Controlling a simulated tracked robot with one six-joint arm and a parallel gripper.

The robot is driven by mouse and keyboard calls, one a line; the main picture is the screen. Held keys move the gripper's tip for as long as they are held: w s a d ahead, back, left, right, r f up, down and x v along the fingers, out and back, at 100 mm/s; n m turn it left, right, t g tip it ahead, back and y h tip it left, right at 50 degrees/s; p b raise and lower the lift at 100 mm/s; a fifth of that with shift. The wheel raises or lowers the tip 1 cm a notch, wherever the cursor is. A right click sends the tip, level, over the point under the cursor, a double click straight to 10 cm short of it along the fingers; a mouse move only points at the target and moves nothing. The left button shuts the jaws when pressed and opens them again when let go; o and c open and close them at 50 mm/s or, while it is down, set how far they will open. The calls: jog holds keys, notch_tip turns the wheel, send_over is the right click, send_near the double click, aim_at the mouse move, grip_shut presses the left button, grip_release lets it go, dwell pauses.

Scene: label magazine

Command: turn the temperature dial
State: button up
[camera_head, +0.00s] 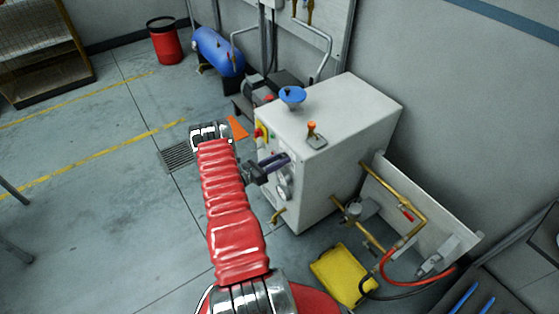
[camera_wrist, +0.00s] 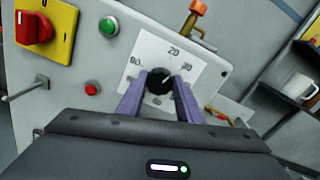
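The temperature dial (camera_wrist: 159,82) is a round black knob on a white square plate (camera_wrist: 152,48) with numbers around it, seen in the wrist view. It sits on the front panel of a grey machine (camera_head: 335,125). My gripper (camera_wrist: 160,77) has its two purple fingers open, one on each side of the dial. Small gaps seem to show between fingers and knob; firm contact cannot be made out. In the head view my gripper (camera_head: 287,159) reaches the machine's front face, and the dial cannot be made out there.
A red rotary switch on yellow (camera_wrist: 36,28), a green button (camera_wrist: 109,27), a red button (camera_wrist: 91,89) and a metal lever (camera_wrist: 25,90) lie left of the dial. A yellow case (camera_head: 342,274) lies on the floor.

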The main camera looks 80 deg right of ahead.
jog(key=c, duration=0.5)
jog(key=shift+o, duration=0.2)
jog(key=shift+m, duration=0.3)
jog(key=m, duration=1)
jog(key=shift+s+a+f+m, duration=0.1)
jog(key=shift+a+m, duration=0.05)
jog(key=shift+m, duration=0.25)
jog(key=o, duration=1)
jog(key=shift+o, duration=0.2)
